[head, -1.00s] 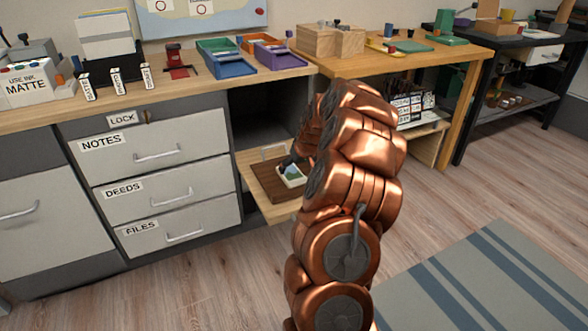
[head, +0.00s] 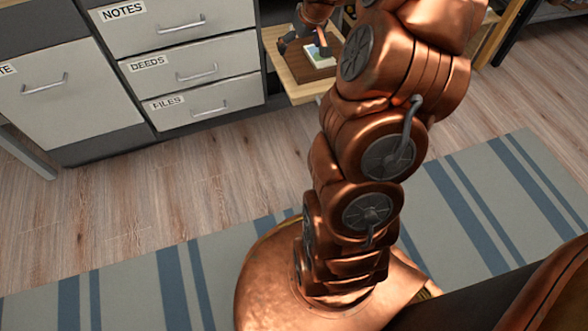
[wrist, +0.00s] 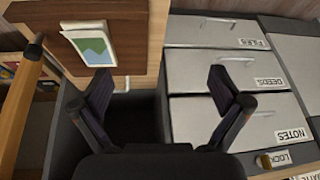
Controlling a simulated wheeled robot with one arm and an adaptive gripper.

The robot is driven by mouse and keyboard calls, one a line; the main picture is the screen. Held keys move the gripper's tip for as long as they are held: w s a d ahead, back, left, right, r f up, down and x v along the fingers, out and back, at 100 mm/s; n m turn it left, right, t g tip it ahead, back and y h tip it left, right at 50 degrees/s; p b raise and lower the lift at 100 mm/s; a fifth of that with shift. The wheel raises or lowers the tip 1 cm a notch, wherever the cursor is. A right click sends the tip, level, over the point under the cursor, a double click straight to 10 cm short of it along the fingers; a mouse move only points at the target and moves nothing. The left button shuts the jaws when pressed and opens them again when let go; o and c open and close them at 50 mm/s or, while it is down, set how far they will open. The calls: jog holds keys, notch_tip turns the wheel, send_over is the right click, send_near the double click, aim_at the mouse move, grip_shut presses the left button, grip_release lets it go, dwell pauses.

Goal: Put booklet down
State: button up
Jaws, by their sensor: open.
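The booklet (head: 318,56) is small and white with a green and blue picture on its cover. It lies flat on a dark brown board (head: 299,69), which rests on a pale wood pull-out shelf (head: 300,92). The booklet shows in full in the wrist view (wrist: 92,44), at the upper left. My gripper (wrist: 158,84) is open with nothing between its fingers. Its left finger in that view appears just below the booklet's edge; contact cannot be told.
Grey drawers labelled NOTES, DEEDS (head: 192,70) and FILES stand left of the shelf, all shut. A wooden post or table leg (wrist: 22,100) is at the left of the wrist view. Striped rug (head: 150,290) and bare wood floor (head: 150,205) lie in front.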

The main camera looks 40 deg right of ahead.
jog(key=s+a+r+n+g+y, duration=0.1)
jog(key=s+a+g, duration=0.1)
jog(key=s+a, duration=0.65)
jog(key=s+a+r+n+g+y, duration=0.15)
jog(key=s+a, duration=0.25)
jog(key=a, duration=1)
jog(key=s+a+g+h, duration=0.1)
jog(key=s+a, duration=0.3)
jog(key=s, duration=0.7)
jog(key=s+a+g+h, duration=0.1)
jog(key=s+a+g, duration=0.3)
jog(key=s, duration=0.7)
jog(key=shift+s+f, duration=0.15)
jog(key=shift+f, duration=0.05)
jog(key=shift+d, duration=0.1)
